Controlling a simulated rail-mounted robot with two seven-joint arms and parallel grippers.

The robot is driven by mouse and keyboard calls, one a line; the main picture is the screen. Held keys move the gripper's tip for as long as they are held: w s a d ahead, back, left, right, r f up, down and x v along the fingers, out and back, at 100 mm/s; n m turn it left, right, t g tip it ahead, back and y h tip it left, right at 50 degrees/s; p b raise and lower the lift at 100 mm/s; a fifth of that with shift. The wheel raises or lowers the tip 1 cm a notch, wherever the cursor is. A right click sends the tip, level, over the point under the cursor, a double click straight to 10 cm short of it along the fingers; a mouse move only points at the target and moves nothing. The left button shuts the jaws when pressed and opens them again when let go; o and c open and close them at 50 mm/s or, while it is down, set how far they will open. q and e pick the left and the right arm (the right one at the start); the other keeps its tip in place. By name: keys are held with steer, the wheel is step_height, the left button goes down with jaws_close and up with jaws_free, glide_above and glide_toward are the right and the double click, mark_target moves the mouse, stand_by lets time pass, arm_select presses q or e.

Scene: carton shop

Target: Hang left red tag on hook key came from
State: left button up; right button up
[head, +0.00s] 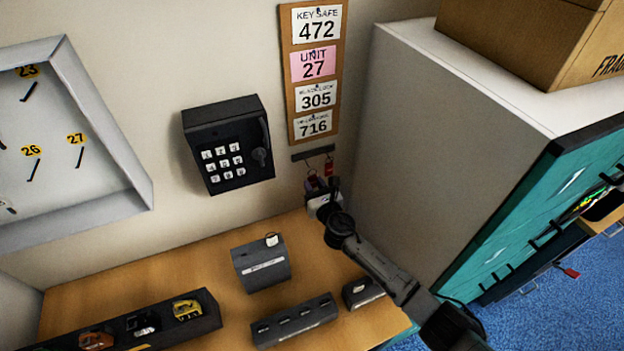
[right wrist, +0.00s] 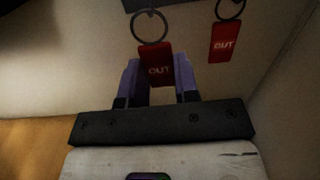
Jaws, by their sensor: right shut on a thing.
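The left red tag (right wrist: 155,62), marked OUT, hangs by a ring under a dark rail. My right gripper (right wrist: 158,82) is shut on its lower part between two purple fingers; the ring still hangs from above. In the head view my right gripper (head: 316,184) is at the small rail (head: 313,152) right of the keypad box. A second red tag (right wrist: 224,42) hangs free to the right. The open key cabinet (head: 110,128) at the left has numbered hooks, including hook 27 (head: 80,157) and hook 26 (head: 34,169), both bare. My left gripper is not in view.
A black keypad box (head: 228,145) is on the wall between cabinet and rail. A board (head: 295,75) above the rail carries cards, one pink reading UNIT 27. A tall cabinet (head: 440,120) stands close at the right. Dark holders (head: 262,264) stand on the wooden counter.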

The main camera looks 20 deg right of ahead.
steer(key=shift+s+r+p, duration=0.1)
steer(key=shift+s+p, duration=0.55)
steer(key=shift+s, duration=0.6)
steer(key=shift+s+d+p, duration=0.1)
steer(key=shift+s+p, duration=0.3)
steer(key=shift+s, duration=1)
